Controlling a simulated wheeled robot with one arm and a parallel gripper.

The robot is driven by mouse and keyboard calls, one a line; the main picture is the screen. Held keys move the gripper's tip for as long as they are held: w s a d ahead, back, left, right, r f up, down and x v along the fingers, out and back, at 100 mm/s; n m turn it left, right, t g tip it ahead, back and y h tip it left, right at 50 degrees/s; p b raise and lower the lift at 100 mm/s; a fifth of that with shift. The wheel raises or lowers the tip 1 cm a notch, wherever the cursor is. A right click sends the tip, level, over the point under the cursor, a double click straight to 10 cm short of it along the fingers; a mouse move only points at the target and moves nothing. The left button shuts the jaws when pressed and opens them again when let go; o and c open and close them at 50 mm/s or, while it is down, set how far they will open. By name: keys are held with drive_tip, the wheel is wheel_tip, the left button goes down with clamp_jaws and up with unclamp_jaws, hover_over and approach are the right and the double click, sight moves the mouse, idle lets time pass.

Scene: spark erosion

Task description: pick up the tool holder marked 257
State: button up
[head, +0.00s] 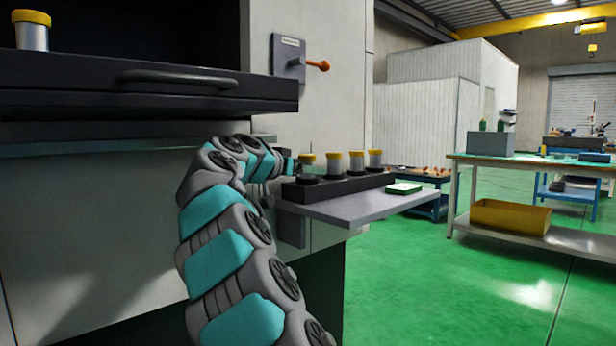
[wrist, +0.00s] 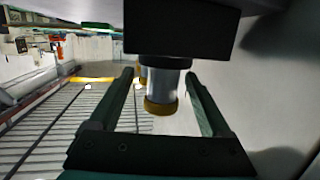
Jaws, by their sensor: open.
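Several silver tool holders with yellow tops stand upright in a row on a dark rack (head: 345,187). My gripper (head: 296,164) is at the left end of the row, beside the nearest holder (head: 307,159), and partly hides it. In the wrist view, which looks upside down, my gripper (wrist: 157,77) is open, with a finger on each side of a holder (wrist: 162,90) and gaps to both. Part of another holder (wrist: 142,74) shows behind it. No number is legible on any holder, so I cannot tell which is 257.
The rack sits on a grey shelf (head: 350,208) with a small green-and-white item (head: 404,188) at its right. Another yellow-topped holder (head: 32,32) stands on the dark ledge with a handle (head: 180,78) at upper left. A workbench (head: 530,162) stands right, across open green floor.

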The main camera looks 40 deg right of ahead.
drive_tip(key=shift+x, duration=2.3)
drive_tip(key=shift+w, duration=0.15)
clamp_jaws()
